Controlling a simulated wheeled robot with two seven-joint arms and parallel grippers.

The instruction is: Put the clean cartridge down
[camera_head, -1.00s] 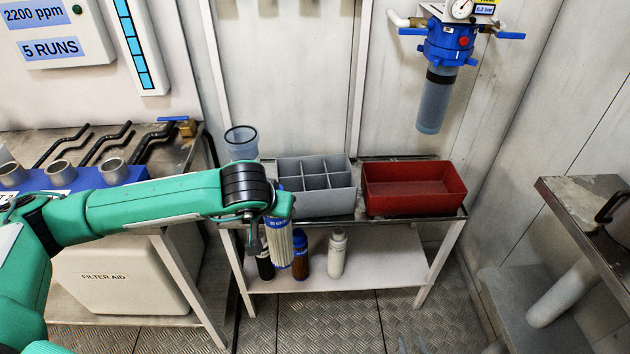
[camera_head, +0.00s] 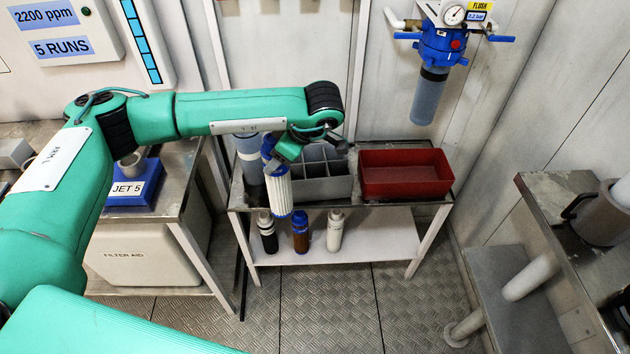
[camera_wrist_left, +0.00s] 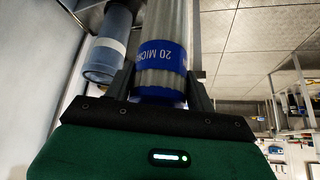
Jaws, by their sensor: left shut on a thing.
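A white pleated cartridge with a blue end cap (camera_head: 278,190) hangs upright from my left gripper (camera_head: 276,158), in front of the left end of the grey divided bin. In the left wrist view the cartridge (camera_wrist_left: 167,55) carries a blue band reading "20 MICR". The fingers of the left gripper (camera_wrist_left: 160,88) are shut on its banded end. The grey bin (camera_head: 325,188) has several compartments; its left part is partly hidden by my gripper and the cartridge. My right gripper is in neither view.
A clear blue cup (camera_head: 247,158) stands left of the grey bin, partly behind my arm; it also shows in the left wrist view (camera_wrist_left: 106,50). A red bin (camera_head: 405,187) sits at right. A blue filter housing (camera_head: 440,45) hangs on the wall.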

